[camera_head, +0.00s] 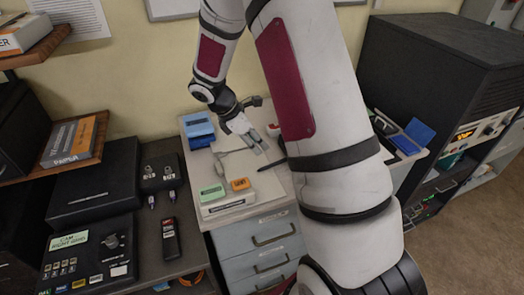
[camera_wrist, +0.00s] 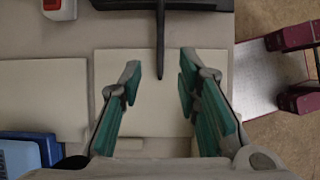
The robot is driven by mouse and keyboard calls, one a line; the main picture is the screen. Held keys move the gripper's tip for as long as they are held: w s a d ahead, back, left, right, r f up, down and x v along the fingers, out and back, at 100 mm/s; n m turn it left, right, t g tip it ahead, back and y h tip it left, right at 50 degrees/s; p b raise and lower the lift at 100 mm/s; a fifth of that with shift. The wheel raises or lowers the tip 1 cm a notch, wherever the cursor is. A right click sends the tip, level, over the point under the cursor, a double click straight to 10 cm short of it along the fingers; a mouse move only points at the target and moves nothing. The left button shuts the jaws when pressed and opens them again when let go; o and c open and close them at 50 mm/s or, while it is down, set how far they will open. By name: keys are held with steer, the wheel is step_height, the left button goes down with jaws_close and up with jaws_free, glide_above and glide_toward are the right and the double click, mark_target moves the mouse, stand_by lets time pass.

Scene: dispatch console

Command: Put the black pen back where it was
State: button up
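The black pen (camera_wrist: 160,38) lies on the light cabinet top, running lengthwise in the wrist view, with its near end reaching the gap between my fingertips. In the head view a dark thin thing that looks like the pen (camera_head: 271,165) lies just beyond my fingertips, partly hidden by my arm. My gripper (camera_head: 257,143) is over the cabinet top. In the wrist view my gripper (camera_wrist: 159,82) is open, one green-padded finger on each side of the pen's end, touching neither side. Its height above the top is hard to tell.
Blue boxes (camera_head: 199,128) stand behind left of my gripper. Green (camera_head: 212,192) and orange (camera_head: 240,184) blocks sit at the front on a pale box. A red and white object (camera_wrist: 60,8) is at the wrist view's upper left. A pale flat sheet (camera_wrist: 145,115) lies below the fingers.

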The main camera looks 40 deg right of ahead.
steer(key=s+a+r+m+t+y, duration=0.15)
steer(key=s+a+r+m, duration=0.25)
steer(key=r, duration=0.5)
steer(key=s+a+r+m+t+y, duration=0.1)
steer(key=s+a+r+m+t, duration=0.15)
steer(key=s+a+r, duration=0.45)
steer(key=s+a+r+m+t+y, duration=0.3)
steer(key=s+a+r+m, duration=0.3)
steer(key=s+r+m, duration=0.2)
steer(key=s, duration=0.2)
steer(key=shift+s+r, duration=0.15)
steer(key=shift+s, duration=0.2)
